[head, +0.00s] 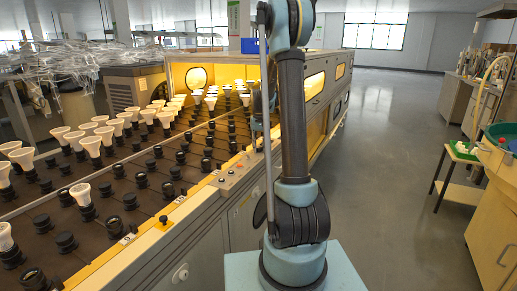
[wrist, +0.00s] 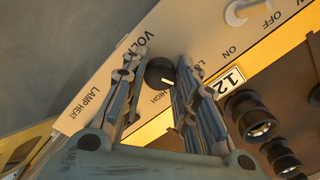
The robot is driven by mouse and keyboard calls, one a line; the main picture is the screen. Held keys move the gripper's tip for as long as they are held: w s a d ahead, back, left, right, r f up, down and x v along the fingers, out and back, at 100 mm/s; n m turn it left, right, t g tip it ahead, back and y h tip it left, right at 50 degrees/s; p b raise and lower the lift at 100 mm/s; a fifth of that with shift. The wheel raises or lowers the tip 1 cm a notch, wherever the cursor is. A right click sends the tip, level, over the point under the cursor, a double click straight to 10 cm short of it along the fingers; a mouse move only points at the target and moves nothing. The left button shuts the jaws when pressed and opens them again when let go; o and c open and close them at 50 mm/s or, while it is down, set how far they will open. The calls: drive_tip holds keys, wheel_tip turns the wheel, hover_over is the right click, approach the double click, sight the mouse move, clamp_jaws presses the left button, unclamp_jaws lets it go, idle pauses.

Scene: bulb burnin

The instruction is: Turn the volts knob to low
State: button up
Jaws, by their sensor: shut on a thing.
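The volts knob (wrist: 156,70) is small, round and black, on the cream panel in the wrist view. A short white mark on it points toward the lower right, between the HIGH label and a mostly hidden label starting with L. My gripper (wrist: 160,72) has one finger on each side of the knob and is shut on it. The fingers cover part of the lettering, including the end of the VOLTS label. In the head view my arm stands in front of the long bench, and I cannot make out the knob there.
A white switch (wrist: 240,12) with ON and OFF labels sits on the panel. A 12 tag (wrist: 230,80) and black sockets (wrist: 253,117) lie beside it. White bulbs (head: 92,146) stand on the rack. Open floor (head: 385,150) and a small green-topped table (head: 462,151) are at the right.

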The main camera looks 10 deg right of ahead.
drive_tip(key=shift+n, duration=1.7)
drive_tip(key=o, duration=1.1)
drive_tip(key=shift+c, duration=0.2)
drive_tip(key=shift+r, duration=0.1)
wheel_tip(320, 180, up, 12)
